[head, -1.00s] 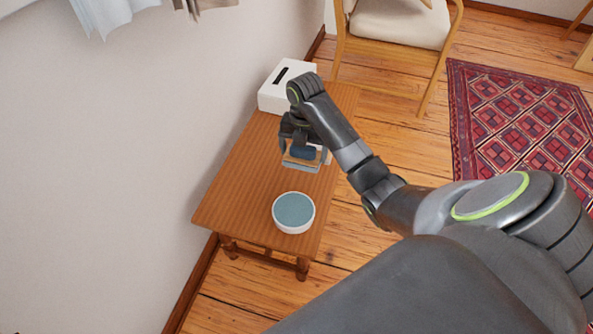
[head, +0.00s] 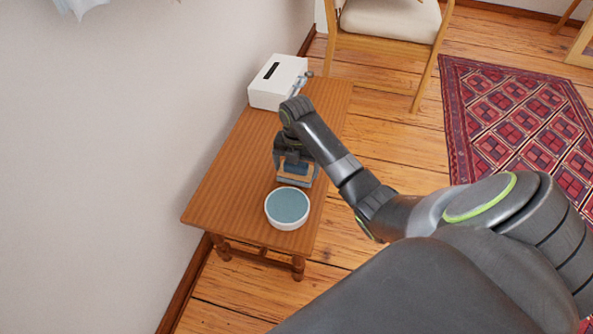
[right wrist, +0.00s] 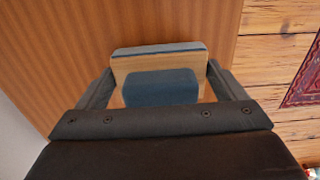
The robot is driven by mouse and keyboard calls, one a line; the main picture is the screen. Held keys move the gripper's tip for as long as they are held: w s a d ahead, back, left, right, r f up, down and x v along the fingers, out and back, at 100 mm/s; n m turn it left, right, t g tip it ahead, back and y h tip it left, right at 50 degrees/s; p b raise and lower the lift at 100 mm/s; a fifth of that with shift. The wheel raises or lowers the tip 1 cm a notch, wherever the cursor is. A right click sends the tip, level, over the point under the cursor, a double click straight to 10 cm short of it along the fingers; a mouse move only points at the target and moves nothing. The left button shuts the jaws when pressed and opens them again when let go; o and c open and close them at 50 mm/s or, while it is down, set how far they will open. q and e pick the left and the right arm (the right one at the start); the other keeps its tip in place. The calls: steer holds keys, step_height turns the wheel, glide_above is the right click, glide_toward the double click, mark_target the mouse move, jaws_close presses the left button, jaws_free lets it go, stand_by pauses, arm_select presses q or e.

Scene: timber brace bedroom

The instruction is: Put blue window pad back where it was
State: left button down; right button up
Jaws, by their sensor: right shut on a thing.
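My right gripper (head: 294,176) is shut on the blue window pad (head: 295,181), a small block with a tan wooden-looking face, a grey-blue edge and a dark blue part. The right wrist view shows the pad (right wrist: 160,86) between the two fingers, with the brown table top behind it. The gripper is over the table, just behind the round white bowl-like dish; I cannot tell how high the pad is above the wood. My left gripper is not in view.
The narrow wooden table (head: 225,190) stands along the white wall. The round white dish with a blue-grey top (head: 287,208) sits near its front end. A white slotted box (head: 272,92) stands at its far end. A chair (head: 390,22) and red rug (head: 515,120) are beyond.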

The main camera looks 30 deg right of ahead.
steer(key=shift+f, duration=0.5)
steer(key=shift+r, duration=0.1)
steer(key=o, duration=0.6)
steer(key=shift+r, duration=0.1)
